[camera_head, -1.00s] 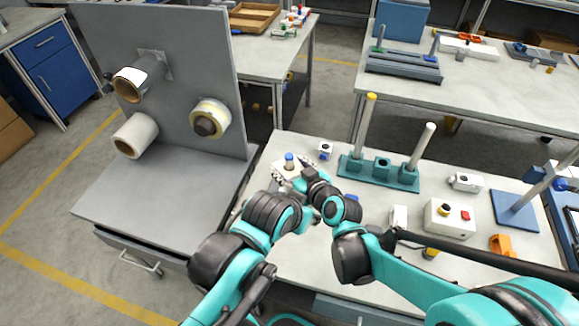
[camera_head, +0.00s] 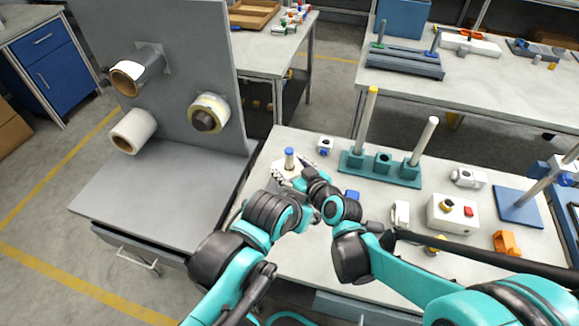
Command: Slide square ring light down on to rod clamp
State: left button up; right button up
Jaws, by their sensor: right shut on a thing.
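A short upright post with a blue top (camera_head: 289,153) stands near the left end of the front table. A pale, flat piece (camera_head: 283,171) sits low around or against this post; I cannot tell which. I take it to be the square ring light, but its shape is mostly hidden. My right gripper (camera_head: 302,172) is shut on this pale piece, with its dark fingers beside the post. My left arm's dark wrist (camera_head: 275,210) is just in front; its fingers are hidden. I cannot make out the rod clamp under the piece.
A teal stand (camera_head: 383,163) with two tall rods is right of the post. A small white block (camera_head: 325,146) lies between them. A white box with buttons (camera_head: 452,214) and an orange part (camera_head: 506,242) lie farther right. A grey upright panel (camera_head: 190,70) rises at left.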

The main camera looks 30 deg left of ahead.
aim_at(290, 150)
jog(key=shift+f, duration=0.25)
jog(key=o, duration=1.4)
jog(key=shift+c, duration=0.2)
notch_tip(290, 150, up, 10)
jog(key=shift+r, duration=0.1)
jog(key=shift+d, duration=0.1)
